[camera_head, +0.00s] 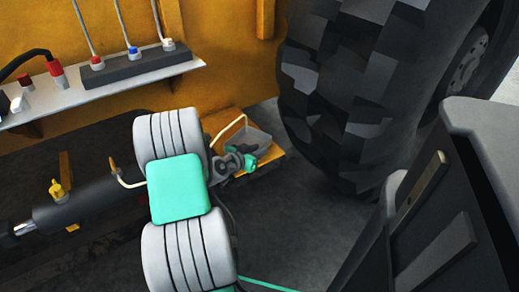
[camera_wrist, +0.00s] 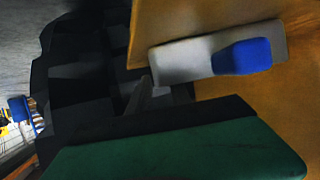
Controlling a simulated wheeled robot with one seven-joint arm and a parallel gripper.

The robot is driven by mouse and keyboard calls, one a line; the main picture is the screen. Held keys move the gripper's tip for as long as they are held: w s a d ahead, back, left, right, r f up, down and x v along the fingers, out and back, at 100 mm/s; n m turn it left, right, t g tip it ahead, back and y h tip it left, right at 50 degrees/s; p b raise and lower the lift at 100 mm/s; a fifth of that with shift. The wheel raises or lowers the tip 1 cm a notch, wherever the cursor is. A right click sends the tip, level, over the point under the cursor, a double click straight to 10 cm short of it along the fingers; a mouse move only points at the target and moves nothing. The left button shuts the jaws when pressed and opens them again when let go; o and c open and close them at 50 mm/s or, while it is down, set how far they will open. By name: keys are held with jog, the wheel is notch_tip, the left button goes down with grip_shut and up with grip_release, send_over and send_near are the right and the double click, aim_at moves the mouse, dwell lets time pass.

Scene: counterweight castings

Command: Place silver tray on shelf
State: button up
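A small grey open tray (camera_head: 257,138) sits on a yellow ledge (camera_head: 262,162) in the head view, left of the big tyre; it may be the silver tray, but I cannot be sure. A small grey and teal part, likely my gripper (camera_head: 246,162), shows beside it, past my white and teal arm. Its fingers are too small and partly hidden to show whether they are open, or whether they touch the tray. In the wrist view, a pale grey plate (camera_wrist: 180,62) with a blue block (camera_wrist: 241,56) lies against a yellow surface, beyond a dark green slab (camera_wrist: 185,150).
A pale metal shelf (camera_head: 60,108) on the yellow machine (camera_head: 225,40) carries a dark strip (camera_head: 140,65) with red, blue and white cable plugs. A large black tyre (camera_head: 350,90) stands at right. A dark cylinder (camera_head: 85,210) lies at lower left. Grey floor (camera_head: 290,215) is open between.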

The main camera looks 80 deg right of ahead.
jog(key=p+v, duration=0.2)
jog(key=v, duration=0.9)
jog(key=shift+w, duration=0.1)
dwell(1.6)
